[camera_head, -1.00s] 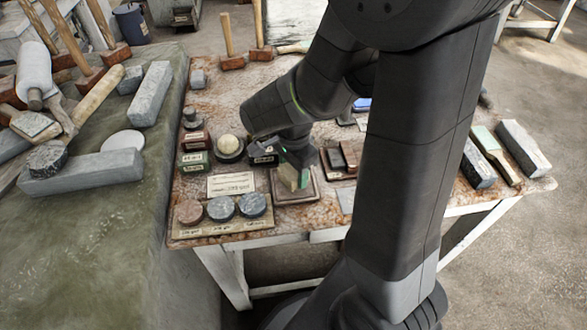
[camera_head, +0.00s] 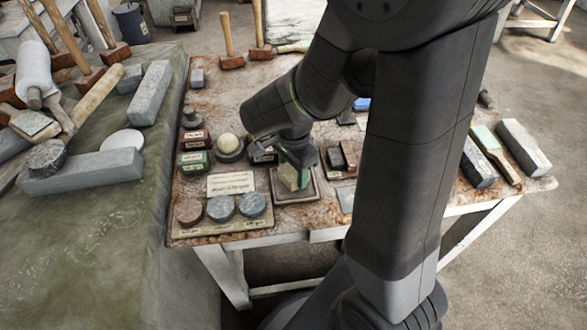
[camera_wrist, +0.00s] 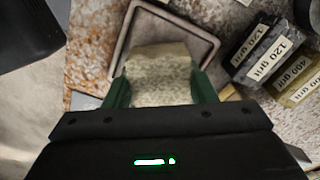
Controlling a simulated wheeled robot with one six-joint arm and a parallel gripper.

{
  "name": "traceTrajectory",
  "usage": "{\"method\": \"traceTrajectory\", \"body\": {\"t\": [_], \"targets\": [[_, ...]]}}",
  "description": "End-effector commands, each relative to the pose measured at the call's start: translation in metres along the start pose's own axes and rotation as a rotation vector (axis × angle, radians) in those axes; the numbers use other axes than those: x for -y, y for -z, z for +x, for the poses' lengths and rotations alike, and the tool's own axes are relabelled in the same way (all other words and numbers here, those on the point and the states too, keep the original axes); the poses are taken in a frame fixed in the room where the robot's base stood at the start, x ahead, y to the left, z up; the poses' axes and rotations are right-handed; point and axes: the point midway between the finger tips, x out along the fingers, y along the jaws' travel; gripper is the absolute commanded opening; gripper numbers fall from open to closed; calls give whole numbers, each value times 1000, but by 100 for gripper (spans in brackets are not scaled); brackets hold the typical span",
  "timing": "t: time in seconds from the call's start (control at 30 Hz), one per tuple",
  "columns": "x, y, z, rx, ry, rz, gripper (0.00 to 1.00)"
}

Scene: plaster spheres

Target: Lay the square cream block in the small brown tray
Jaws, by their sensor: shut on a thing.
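The square cream block (camera_head: 289,177) is held on edge between the green-tipped fingers of my gripper (camera_head: 293,172). In the wrist view the cream block (camera_wrist: 160,80) fills the gap between the two fingers (camera_wrist: 161,92), and both touch its sides. The small brown tray (camera_head: 313,190) is directly under and around the block in the head view. In the wrist view its rim (camera_wrist: 180,17) shows beyond the block. Whether the block's lower edge touches the tray floor cannot be told.
A board with several round stones (camera_head: 221,209) lies in front left of the tray. A white label card (camera_head: 231,184) and labelled grit blocks (camera_head: 194,162) are to its left. A dark-and-brown box (camera_head: 341,158) stands close on its right. Hammers stand at the back.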

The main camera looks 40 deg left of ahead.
Motion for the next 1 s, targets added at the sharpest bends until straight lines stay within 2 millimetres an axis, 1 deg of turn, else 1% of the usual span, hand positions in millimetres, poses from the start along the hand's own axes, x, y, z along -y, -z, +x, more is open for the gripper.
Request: {"method": "traceTrajectory", "body": {"t": [0.7, 0.73, 0.8, 0.83, 0.87, 1.0], "targets": [[0, 0, 15, 0, 0, 0, 19], [0, 0, 15, 0, 1, 0, 53], [0, 0, 14, 0, 1, 0, 66], [0, 0, 14, 0, 1, 0, 72], [0, 0, 14, 0, 0, 0, 76], [0, 0, 14, 0, 0, 0, 76]]}}
